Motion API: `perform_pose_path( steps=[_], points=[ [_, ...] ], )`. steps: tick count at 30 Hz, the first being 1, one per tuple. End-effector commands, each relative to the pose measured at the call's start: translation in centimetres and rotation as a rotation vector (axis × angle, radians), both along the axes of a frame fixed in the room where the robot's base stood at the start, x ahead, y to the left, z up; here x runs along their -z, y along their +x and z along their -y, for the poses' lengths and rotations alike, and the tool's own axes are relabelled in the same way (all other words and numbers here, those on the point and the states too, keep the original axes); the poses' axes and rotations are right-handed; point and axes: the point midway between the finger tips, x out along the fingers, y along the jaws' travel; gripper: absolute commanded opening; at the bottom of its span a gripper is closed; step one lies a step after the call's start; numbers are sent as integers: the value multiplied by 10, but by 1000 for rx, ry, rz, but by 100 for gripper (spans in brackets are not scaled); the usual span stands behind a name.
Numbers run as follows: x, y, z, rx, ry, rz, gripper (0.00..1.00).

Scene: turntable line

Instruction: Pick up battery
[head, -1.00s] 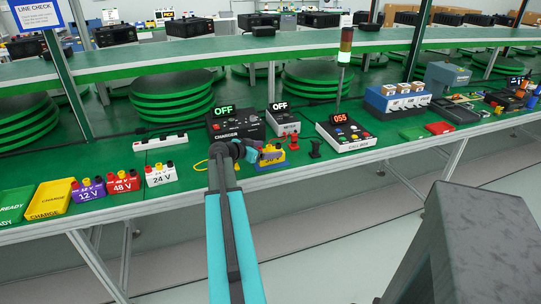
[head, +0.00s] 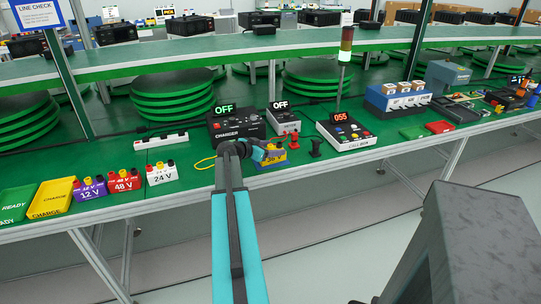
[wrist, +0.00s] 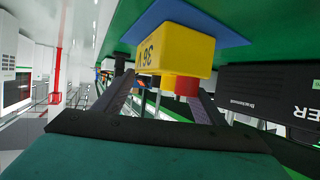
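The battery marked 36 V is a yellow block (wrist: 178,50) with a red and a yellow terminal, sitting on a blue pad (wrist: 205,24) in the wrist view. In the head view the yellow battery (head: 272,157) is partly hidden by my gripper (head: 262,151). In the wrist view my gripper (wrist: 162,86) is open, its two dark fingers apart with the battery's terminal end between and just beyond them. I cannot tell whether either finger touches it. Other batteries stand at left: purple 12 V (head: 90,190), red 48 V (head: 125,181) and white 24 V (head: 162,174).
The charger (head: 236,125) stands behind the battery, reading OFF. A white unit (head: 284,123) is beside it, and the call box (head: 347,135) is to the right. A yellow charge tray (head: 52,197) and green ready tray (head: 16,205) lie far left.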

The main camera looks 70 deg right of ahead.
Motion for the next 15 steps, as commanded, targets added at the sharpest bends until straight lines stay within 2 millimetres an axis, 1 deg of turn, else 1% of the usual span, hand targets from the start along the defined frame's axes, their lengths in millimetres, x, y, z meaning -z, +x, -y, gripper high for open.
perform_pose_path(
  steps=[1,5,6,9,15],
  points=[
    [0,0,0,0,0,0,52],
    [0,0,0,0,0,0,30],
    [0,-1,0,0,0,0,24],
    [-1,0,0,0,-2,-1,9],
    [-1,-1,0,0,-1,0,9]
  ],
)
